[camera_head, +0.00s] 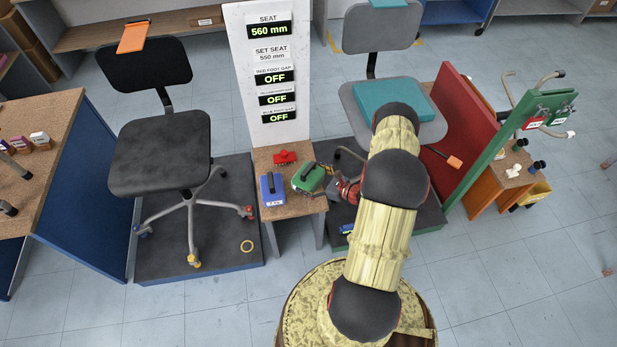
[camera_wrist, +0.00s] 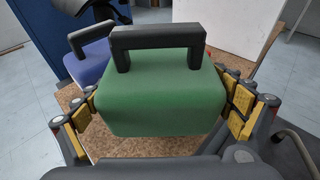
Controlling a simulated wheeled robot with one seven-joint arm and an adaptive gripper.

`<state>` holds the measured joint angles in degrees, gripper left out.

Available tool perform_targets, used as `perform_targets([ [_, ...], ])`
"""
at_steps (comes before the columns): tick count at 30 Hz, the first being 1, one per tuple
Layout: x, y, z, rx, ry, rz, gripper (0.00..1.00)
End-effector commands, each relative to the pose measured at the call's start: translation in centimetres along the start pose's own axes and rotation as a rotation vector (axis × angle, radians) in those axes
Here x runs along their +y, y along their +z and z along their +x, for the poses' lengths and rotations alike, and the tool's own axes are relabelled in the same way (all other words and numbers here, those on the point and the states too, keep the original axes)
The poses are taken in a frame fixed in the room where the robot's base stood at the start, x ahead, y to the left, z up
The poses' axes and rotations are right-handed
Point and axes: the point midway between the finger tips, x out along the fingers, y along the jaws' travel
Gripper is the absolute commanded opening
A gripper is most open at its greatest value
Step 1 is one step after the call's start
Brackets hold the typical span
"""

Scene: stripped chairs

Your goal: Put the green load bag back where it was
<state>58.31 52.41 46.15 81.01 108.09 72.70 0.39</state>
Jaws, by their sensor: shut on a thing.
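The green load bag (camera_wrist: 160,98) is a green block with a dark handle on top. In the wrist view it fills the middle, with a yellow-padded finger of my gripper (camera_wrist: 160,115) on each side. My gripper is shut on it. In the head view the green bag (camera_head: 309,178) is at the right part of the small wooden stand (camera_head: 288,208), and my gripper (camera_head: 325,186) reaches it from the right. The handle is upright in the wrist view. Whether the bag's underside touches the stand cannot be told.
A blue bag (camera_head: 271,190) stands left of the green bag on the stand, and a red one (camera_head: 285,157) sits behind. A white display panel (camera_head: 265,75) rises at the back. A black chair (camera_head: 160,150) is left, and a grey chair (camera_head: 350,108) with a teal pad is right.

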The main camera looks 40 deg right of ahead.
Motion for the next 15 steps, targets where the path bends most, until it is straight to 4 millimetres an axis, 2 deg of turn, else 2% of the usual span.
perform_targets([
  [7,-0.2,-2.4,0.8,-0.006,-0.002,-0.005,0.33],
  [15,-0.2,-2.5,0.9,-0.006,-0.002,-0.005,0.33],
])
